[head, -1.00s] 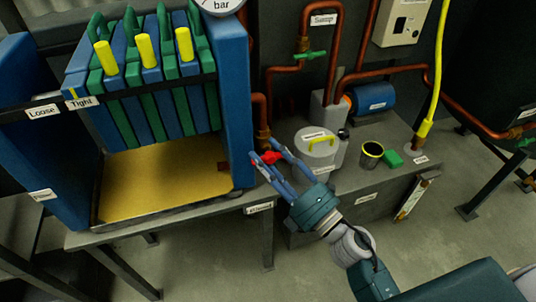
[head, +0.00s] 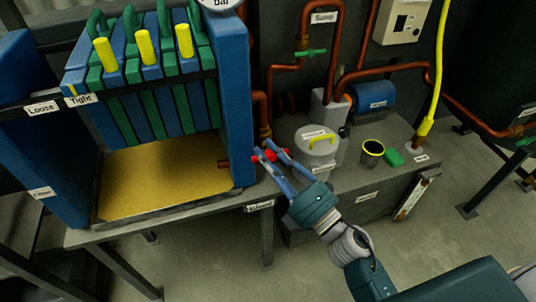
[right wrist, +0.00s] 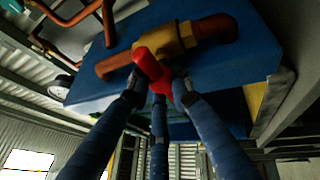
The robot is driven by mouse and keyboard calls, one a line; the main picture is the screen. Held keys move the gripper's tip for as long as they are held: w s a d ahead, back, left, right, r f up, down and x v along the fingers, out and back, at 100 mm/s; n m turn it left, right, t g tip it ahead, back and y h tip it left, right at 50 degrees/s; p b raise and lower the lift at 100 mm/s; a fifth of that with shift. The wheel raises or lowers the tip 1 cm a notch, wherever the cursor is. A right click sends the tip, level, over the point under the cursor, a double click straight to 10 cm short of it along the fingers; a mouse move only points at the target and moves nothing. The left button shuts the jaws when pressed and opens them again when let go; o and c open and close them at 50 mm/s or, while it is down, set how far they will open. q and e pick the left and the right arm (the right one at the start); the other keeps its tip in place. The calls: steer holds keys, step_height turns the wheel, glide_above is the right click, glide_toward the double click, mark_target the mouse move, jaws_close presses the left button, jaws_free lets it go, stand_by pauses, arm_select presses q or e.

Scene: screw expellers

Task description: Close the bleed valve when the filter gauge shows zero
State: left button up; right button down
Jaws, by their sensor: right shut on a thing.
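The bleed valve's red handle (head: 270,156) is at the lower right edge of the blue filter press frame. My right gripper (head: 269,153) is shut on this handle, with red showing on both sides of a finger. In the right wrist view the red handle (right wrist: 150,66) sits between the blue fingers (right wrist: 158,90), below a brass valve body (right wrist: 172,40) on a copper pipe. The filter gauge (head: 220,3) is cut off by the top edge; only its lower rim and "bar" show, so its needle is hidden. My left gripper is not in view.
The filter press (head: 237,100) with green and blue plates stands left of my gripper. Copper pipes (head: 270,90) run behind.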

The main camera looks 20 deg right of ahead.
steer(key=c, duration=1.6)
jaws_free()
steer(key=shift+o, duration=0.2)
steer(key=v, duration=1.2)
steer(key=shift+w+d+f, duration=0.1)
steer(key=shift+d+f, duration=0.05)
